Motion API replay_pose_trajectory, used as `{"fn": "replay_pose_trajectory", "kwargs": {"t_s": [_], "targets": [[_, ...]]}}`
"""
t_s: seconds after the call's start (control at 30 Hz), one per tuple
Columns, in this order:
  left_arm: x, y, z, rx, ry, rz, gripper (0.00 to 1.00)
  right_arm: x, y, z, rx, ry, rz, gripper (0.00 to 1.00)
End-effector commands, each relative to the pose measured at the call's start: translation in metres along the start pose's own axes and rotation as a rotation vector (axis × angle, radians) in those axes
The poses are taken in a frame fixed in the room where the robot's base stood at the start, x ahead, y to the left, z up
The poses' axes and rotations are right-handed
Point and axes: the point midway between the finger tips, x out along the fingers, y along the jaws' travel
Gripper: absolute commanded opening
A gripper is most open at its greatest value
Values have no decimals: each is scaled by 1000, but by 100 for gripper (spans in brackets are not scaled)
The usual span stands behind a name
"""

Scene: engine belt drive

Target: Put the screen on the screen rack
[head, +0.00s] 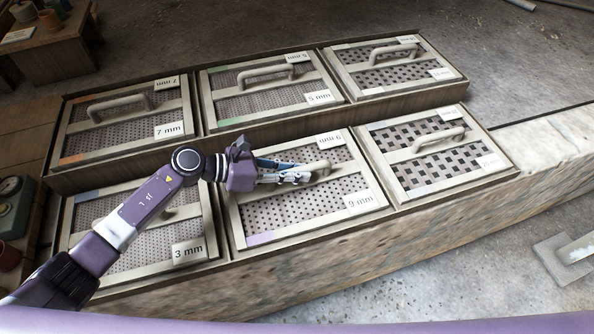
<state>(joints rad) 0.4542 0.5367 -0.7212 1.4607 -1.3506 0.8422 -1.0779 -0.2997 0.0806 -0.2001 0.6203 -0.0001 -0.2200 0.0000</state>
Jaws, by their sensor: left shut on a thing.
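The 9 mm screen (320,205) is a pale framed panel with round holes, a lilac corner mark and a bar handle. It lies in the front middle bay of the wooden screen rack (310,262), roughly level with its neighbours. I cannot tell whether it is fully seated. My left gripper (308,175) is shut on its handle (322,165), coming in from the left and covering part of the mesh. My right gripper is not in view.
Other handled screens fill the bays around it: 3 mm (150,240), partly hidden by my arm, 7 mm (125,125), 5 mm (270,85) and coarser ones at right (440,150). A trowel-like tool (568,255) lies at right. A small table (50,50) stands far left.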

Motion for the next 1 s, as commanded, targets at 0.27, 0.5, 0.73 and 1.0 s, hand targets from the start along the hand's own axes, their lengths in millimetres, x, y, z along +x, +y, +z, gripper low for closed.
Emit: {"fn": "replay_pose_trajectory", "kwargs": {"t_s": [0.27,0.5,0.73,1.0], "targets": [[0,-1,0,-1,1,-1,33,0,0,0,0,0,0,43],[0,0,0,-1,1,-1,33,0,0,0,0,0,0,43],[-22,0,-1,-2,3,1,33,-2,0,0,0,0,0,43],[-79,0,-2,-1,3,1,33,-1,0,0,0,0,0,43]]}}
